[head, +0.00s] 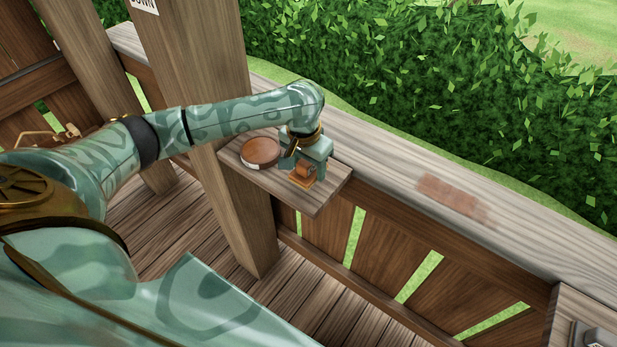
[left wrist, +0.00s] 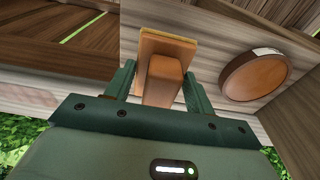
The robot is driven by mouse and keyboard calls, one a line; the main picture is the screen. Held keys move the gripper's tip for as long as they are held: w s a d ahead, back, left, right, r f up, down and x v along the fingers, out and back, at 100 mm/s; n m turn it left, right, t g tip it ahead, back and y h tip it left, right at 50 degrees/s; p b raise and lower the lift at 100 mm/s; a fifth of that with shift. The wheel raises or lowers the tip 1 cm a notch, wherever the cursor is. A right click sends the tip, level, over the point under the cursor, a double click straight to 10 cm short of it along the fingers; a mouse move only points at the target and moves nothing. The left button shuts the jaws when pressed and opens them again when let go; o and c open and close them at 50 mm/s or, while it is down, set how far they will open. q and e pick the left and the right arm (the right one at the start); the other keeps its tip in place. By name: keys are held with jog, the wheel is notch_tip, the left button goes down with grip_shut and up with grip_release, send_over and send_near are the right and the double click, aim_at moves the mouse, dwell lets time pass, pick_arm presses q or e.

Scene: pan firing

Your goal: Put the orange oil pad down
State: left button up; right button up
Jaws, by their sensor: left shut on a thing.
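The orange oil pad (head: 302,180) has a flat orange base and a brown block handle. My left gripper (head: 303,168) points down and is shut on the handle, over the right part of a small wooden shelf (head: 323,196). In the left wrist view the pad (left wrist: 168,50) sits between the two green fingers (left wrist: 160,84), its base against or very close to the shelf board. I cannot tell whether it touches. My right gripper is not in view.
A round brown-topped tin (head: 260,152) stands on the shelf just left of the pad; it also shows in the left wrist view (left wrist: 254,76). A wooden post (head: 215,90) rises behind the shelf's left end. A railing (head: 400,165) with a reddish patch (head: 452,196) runs right.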

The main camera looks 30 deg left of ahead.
aim_at(308, 174)
pick_arm(q)
jog(key=shift+w+a+f, duration=0.1)
jog(key=shift+w+f, duration=0.05)
jog(key=shift+f, duration=0.1)
notch_tip(308, 174, down, 4)
jog(key=shift+w+a+r+b, duration=0.15)
jog(key=shift+r+b, duration=0.1)
jog(key=shift+b, duration=0.5)
jog(key=shift+r, duration=0.1)
jog(key=o, duration=0.9)
jog(key=r+p, duration=0.1)
jog(key=r, duration=0.3)
jog(key=s+r+p, duration=0.1)
jog(key=r+p, duration=0.1)
jog(key=r, duration=0.2)
jog(key=r+p, duration=0.1)
jog(key=r, duration=0.3)
jog(key=shift+s, duration=0.3)
